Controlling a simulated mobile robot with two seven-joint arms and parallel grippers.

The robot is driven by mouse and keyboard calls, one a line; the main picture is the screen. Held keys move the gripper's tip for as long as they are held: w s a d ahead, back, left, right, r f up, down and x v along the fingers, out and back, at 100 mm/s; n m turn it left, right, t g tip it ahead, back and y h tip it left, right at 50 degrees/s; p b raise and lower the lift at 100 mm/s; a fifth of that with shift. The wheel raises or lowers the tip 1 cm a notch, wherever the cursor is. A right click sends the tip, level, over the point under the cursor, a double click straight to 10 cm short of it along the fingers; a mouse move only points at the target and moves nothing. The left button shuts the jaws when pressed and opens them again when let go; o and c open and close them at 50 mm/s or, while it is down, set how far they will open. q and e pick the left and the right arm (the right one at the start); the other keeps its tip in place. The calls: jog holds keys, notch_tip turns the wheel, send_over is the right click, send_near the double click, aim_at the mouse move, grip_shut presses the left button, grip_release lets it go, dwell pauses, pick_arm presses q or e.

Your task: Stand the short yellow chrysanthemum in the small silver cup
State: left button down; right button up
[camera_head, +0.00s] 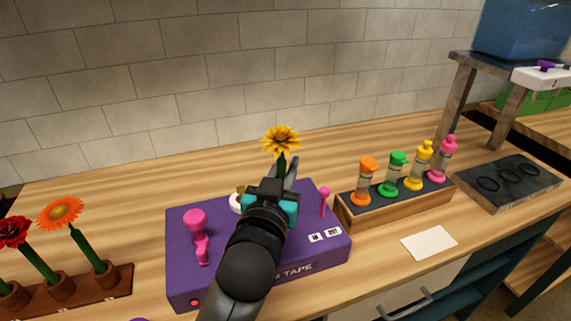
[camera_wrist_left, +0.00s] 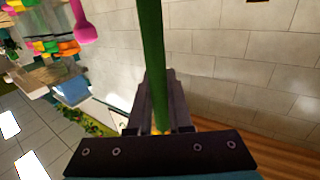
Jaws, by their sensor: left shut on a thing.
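The short yellow chrysanthemum (camera_head: 281,138) stands upright above my left gripper (camera_head: 287,174) in the head view, its bloom up and clear of the fingers. My left gripper is shut on its green stem, above the back of the purple tape box. In the left wrist view the green stem (camera_wrist_left: 152,55) runs up between the dark fingers (camera_wrist_left: 160,108). I cannot make out the small silver cup in either view; my arm hides part of the box and counter. My right gripper is not in view.
The purple box (camera_head: 183,280) carries a pink tool (camera_head: 197,225) and a pink-headed pin (camera_head: 324,194). A wooden rack (camera_head: 390,212) of colored bottles stands right, a flower stand (camera_head: 100,290) left. A white card (camera_head: 429,243) and dark tray (camera_head: 500,195) lie right. The counter behind is clear.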

pick_arm(q)
jog(key=shift+f, duration=0.65)
dwell(0.9)
jog(key=shift+c, duration=1)
grip_release()
jog(key=shift+s, duration=0.15)
jog(key=shift+p+v, duration=0.55)
jog(key=shift+v, duration=0.85)
jog(key=shift+p+v, duration=0.45)
jog(key=shift+v, duration=2.55)
